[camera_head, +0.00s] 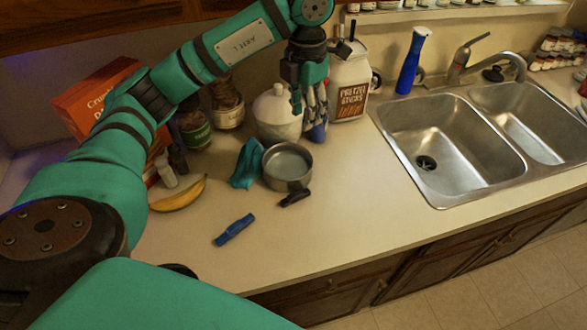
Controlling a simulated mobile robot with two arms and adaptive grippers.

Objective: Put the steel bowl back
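The steel bowl (287,166) is a round grey metal vessel standing upright on the counter, left of the sink. A short black piece (295,197) lies at its front side; I cannot tell whether it is attached. My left gripper (307,97) points down above and behind the bowl, apart from it, in front of a white pretzel sticks jar (349,88). Bluish and grey items (317,128) show just below its fingers, and I cannot tell whether it touches them. How far its fingers are apart is unclear. My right gripper is not in view.
A teal cloth (246,165) lies left of the bowl, with a white lidded jar (277,112) behind. A banana (178,194) and a blue clip-like object (235,230) lie nearby. A blue bottle (411,62) stands by the double sink (450,150). The front right counter is clear.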

